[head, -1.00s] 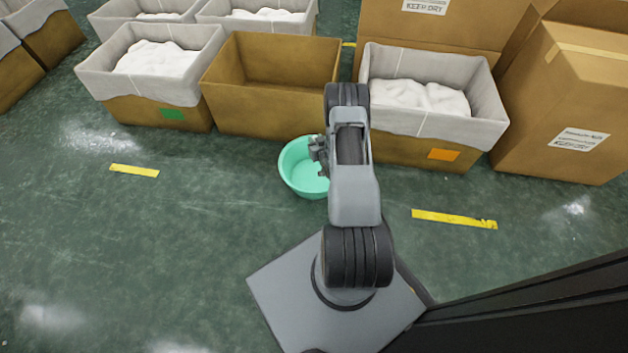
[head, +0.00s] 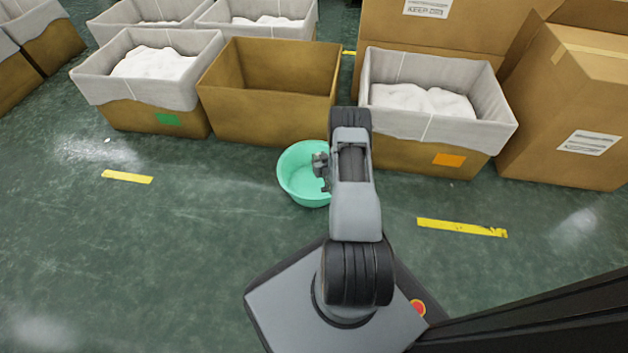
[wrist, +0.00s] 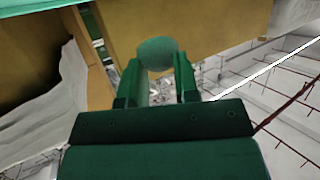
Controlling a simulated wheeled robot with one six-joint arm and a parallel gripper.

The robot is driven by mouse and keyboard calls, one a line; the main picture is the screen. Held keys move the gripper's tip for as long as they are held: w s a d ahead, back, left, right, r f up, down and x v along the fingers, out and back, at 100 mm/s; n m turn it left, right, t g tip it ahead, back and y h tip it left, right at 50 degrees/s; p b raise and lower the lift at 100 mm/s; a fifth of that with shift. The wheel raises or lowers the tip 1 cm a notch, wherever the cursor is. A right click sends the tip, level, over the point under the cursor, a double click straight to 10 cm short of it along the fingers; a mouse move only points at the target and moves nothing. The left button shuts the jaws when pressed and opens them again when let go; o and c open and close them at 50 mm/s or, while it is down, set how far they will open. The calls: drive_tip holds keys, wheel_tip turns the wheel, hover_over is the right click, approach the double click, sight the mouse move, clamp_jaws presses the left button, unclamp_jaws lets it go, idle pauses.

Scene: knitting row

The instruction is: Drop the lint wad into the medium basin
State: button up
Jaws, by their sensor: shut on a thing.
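The lint wad (wrist: 157,52) is a small rounded lump, looking grey-green in the wrist view. It sits between the two fingertips of my gripper (wrist: 157,72), which is shut on it. In the head view, my gripper (head: 321,166) shows over the right part of the basin (head: 296,182). The basin is a round, turquoise, open tub on the floor. My arm and gripper cover its right side; the visible inside looks empty. The height of my gripper above it is hard to tell. The wad cannot be made out in the head view.
Behind the basin stands an open, empty brown box (head: 265,115). Lined boxes with white material stand to its left (head: 155,115) and right (head: 420,155). A closed carton (head: 560,120) stands far right. Yellow floor strips (head: 127,177) flank clear green floor.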

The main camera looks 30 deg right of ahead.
drive_tip(key=shift+f, duration=0.1)
drive_tip(key=o, duration=1)
drive_tip(key=shift+c, duration=0.2)
